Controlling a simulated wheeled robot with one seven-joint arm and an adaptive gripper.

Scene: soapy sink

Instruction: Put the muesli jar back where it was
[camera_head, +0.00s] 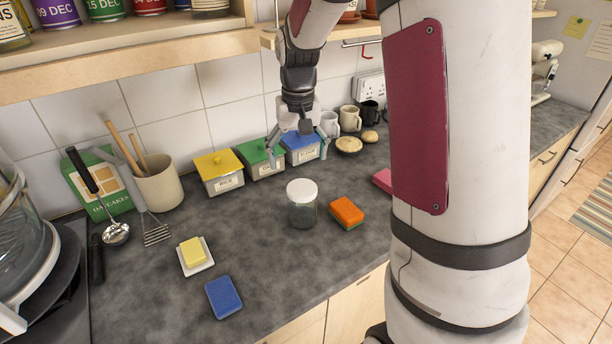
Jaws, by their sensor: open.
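A clear glass jar (302,207) with a white lid stands upright on the dark counter, in front of the row of lidded boxes. No label shows on it, so I cannot tell whether it is the muesli jar. My gripper (298,150) is open and points down at the blue-lidded box (303,156) by the wall. Its fingers show to the left and right of that box; I cannot tell whether they touch it. The gripper is behind the glass jar and apart from it.
A yellow-lidded box (220,178) and a green-lidded box (260,163) stand left of the blue one. An orange sponge (346,213), blue sponge (223,297) and butter dish (196,264) lie on the counter. A wooden shelf (130,47) overhangs the back. My arm hides the right part.

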